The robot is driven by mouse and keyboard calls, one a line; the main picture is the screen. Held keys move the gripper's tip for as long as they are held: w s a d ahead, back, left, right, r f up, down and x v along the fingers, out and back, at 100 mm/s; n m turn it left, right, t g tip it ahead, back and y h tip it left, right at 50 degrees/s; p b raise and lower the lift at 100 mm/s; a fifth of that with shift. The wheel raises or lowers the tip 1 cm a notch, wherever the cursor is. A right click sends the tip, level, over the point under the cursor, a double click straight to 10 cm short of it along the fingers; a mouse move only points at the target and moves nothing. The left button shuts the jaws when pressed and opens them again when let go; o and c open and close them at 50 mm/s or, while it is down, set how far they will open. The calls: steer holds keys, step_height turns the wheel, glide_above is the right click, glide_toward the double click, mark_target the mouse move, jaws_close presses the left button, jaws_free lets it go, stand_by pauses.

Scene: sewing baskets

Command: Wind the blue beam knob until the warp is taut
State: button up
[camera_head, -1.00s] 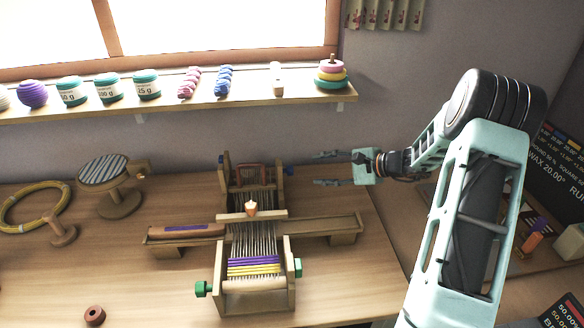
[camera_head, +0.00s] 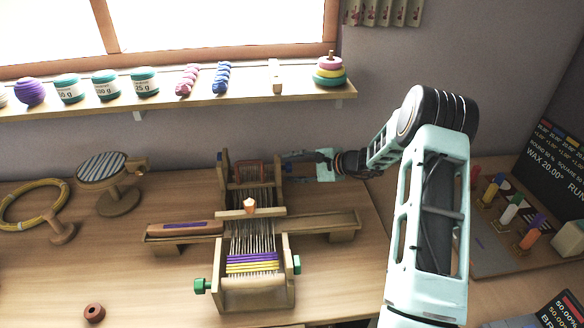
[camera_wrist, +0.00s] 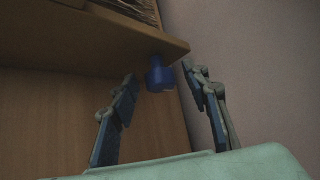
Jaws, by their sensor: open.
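The wooden loom (camera_head: 285,285) stands on the table with vertical warp threads (camera_head: 254,236) and purple and yellow woven bands near its front. In the wrist view the blue beam knob (camera_wrist: 158,75) sticks out beside a wooden frame part, between the two fingers of my open gripper (camera_wrist: 159,80), with visible gaps on both sides. In the head view my gripper (camera_head: 288,167) is at the loom's back right corner, where its fingers mostly hide the knob. I cannot tell how taut the warp is.
A wooden tray (camera_head: 338,226) crosses the loom's middle. Left are a striped round stand (camera_head: 102,168) and a yellow hoop (camera_head: 12,208). A board with coloured pegs (camera_head: 512,211) is at right. A shelf (camera_head: 180,104) runs behind.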

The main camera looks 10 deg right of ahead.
steer(key=c, duration=1.2)
steer(key=shift+o, duration=0.2)
steer(key=shift+r+m+g+p, duration=0.3)
steer(key=shift+g+p, duration=0.2)
steer(key=shift+p, duration=0.4)
steer(key=shift+w+m+g+p, duration=0.15)
steer(key=shift+m+g+p, duration=0.35)
steer(key=shift+g+p, duration=0.55)
steer(key=shift+h, duration=0.3)
steer(key=shift+f, duration=0.15)
steer(key=o, duration=1.2)
steer(key=shift+c, duration=0.2)
